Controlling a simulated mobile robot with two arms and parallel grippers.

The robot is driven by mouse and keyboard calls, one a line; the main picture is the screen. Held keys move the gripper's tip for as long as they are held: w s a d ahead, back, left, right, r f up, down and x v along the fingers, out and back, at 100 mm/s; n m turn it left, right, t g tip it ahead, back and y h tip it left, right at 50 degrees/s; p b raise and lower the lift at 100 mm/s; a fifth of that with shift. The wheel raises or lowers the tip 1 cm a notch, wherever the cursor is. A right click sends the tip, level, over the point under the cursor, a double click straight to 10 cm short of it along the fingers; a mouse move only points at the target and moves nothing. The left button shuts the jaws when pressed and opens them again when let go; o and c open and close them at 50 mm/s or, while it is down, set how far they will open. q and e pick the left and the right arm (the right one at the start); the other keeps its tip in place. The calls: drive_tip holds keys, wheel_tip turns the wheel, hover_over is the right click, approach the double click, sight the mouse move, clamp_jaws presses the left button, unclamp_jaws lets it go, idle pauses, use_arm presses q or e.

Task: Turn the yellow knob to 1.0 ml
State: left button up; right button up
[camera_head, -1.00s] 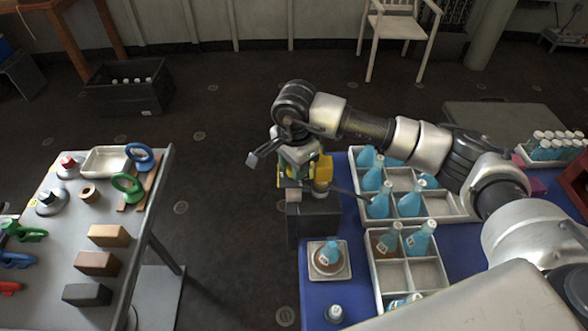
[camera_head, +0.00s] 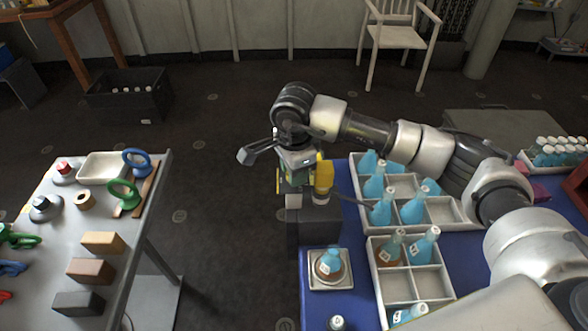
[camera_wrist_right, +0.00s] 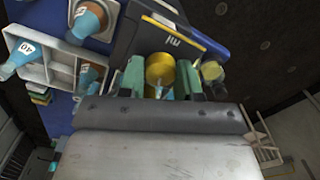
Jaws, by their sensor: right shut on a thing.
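The yellow knob (camera_wrist_right: 159,68) is a round yellow cylinder on a dark device (camera_wrist_right: 127,40) with a yellow stripe and an "ml" label, upside down in the right wrist view. My right gripper (camera_wrist_right: 162,80) has its green fingers on either side of the knob and is shut on it. In the head view the right gripper (camera_head: 294,178) is at the device (camera_head: 320,228), which stands at the blue table's left edge. A yellow part (camera_head: 323,174) shows beside it. The knob's setting cannot be read. My left gripper is not in view.
Trays (camera_head: 412,282) of blue bottles stand right of the device, and a bottle (camera_head: 330,264) sits on a small white dish in front. A grey table (camera_head: 130,222) with blocks and coloured tools is at left, across open floor.

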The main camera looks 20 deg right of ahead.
drive_tip(key=o, duration=0.6)
drive_tip(key=shift+o, duration=0.2)
wheel_tip(320, 180, up, 11)
drive_tip(key=b, duration=0.1)
drive_tip(key=shift+b, duration=0.35)
drive_tip(key=shift+s, duration=0.1)
